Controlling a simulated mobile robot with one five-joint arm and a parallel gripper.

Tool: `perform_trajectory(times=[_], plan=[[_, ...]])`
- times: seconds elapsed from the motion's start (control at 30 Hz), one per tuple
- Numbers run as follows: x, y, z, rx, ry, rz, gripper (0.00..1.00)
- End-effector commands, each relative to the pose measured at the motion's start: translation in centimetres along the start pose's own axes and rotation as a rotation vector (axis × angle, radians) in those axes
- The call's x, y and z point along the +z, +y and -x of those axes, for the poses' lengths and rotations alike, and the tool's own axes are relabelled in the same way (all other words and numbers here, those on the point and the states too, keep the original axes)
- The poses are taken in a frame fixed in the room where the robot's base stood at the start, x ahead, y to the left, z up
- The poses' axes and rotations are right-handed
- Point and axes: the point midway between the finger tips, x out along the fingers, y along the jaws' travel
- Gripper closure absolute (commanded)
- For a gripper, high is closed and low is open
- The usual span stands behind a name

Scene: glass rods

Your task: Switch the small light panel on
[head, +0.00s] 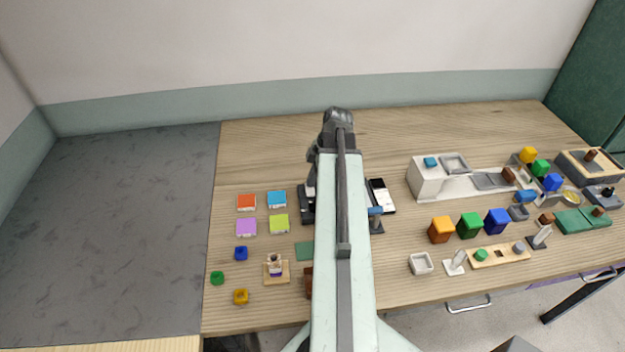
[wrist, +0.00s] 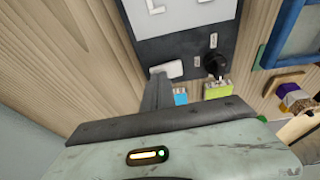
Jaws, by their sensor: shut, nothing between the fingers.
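In the wrist view the light panel (wrist: 187,48) is a dark grey board with a white plate (wrist: 180,12) at its far end. Near its close edge are a pale switch-like piece (wrist: 168,69) and a round black knob (wrist: 214,62). My gripper (wrist: 160,80) is shut and empty, its dark finger reaching up to the pale piece; I cannot tell whether they touch. In the head view my arm hides my fingertips and much of the panel area. A dark board with a white face (head: 382,195) shows right of the arm. I cannot tell whether the plate is lit.
Coloured tiles, including a lime one (head: 279,223), lie left of my arm. A small figure on a wooden base (head: 276,268) stands nearer. Right are orange (head: 441,229), green and blue blocks and a white box (head: 426,178). The table's back strip is clear.

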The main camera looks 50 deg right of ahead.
Motion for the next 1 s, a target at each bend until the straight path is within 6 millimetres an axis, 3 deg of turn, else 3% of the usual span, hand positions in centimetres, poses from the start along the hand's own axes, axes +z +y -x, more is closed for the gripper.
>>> perform_trajectory(times=[0.17, 1.0], plan=[[0.2, 0.3, -0.8, 0.0, 0.0, 0.001, 1.0], [0.0, -1.3, -0.1, -0.002, 0.0, 0.001, 1.0]])
